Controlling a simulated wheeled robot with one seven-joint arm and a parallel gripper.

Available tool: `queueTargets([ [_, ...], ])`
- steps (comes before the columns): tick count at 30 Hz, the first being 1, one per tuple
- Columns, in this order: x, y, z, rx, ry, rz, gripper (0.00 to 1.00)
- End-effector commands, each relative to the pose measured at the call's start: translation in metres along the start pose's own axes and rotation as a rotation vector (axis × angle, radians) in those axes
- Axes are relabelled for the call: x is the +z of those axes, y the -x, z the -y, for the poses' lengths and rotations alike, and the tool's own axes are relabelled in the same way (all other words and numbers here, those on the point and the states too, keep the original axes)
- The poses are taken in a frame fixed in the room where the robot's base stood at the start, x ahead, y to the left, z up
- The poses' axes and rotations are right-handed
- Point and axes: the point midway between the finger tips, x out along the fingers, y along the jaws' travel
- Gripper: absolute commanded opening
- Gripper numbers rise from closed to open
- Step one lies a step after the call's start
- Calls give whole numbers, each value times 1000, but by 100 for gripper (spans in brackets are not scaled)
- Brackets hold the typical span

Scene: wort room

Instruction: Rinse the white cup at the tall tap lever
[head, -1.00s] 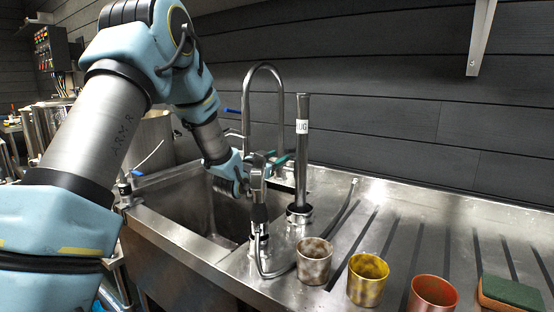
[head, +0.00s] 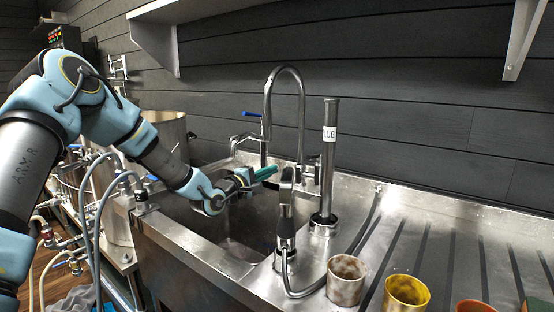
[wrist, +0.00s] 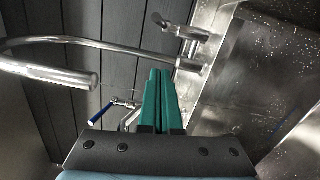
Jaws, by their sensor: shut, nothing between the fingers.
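The white cup (head: 346,280), mottled with brown, stands upright on the drainboard, right of the sink, at the lower edge of the head view. The tall tap (head: 301,115) is a steel gooseneck behind the sink. A blue lever (head: 252,114) shows left of its neck. In the wrist view a blue-handled lever (wrist: 100,115) lies just left of my fingers, and a curved spout (wrist: 80,78) crosses at left. My gripper (head: 272,172), with green fingers, is over the back of the sink, left of the spray tap. Its fingers (wrist: 159,75) are together and empty, apart from the cup.
A spray tap (head: 286,215) with a hose stands at the sink's right rim. Behind it rises an upright steel pipe (head: 328,160) with a label. A yellow cup (head: 406,293) and an orange cup (head: 474,306) stand right of the white cup. The sink basin (head: 235,235) is open below.

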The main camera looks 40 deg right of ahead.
Motion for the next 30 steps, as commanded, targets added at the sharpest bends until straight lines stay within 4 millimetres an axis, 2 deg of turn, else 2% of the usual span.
queueTargets([
  [5,5,-7,-2,5,69,13,0],
  [8,5,-19,-3,5,67,13,0],
  [21,6,-105,-4,5,64,12,0],
  [24,24,-107,-6,2,65,15,0],
  [30,40,-110,-5,4,64,11,0],
])
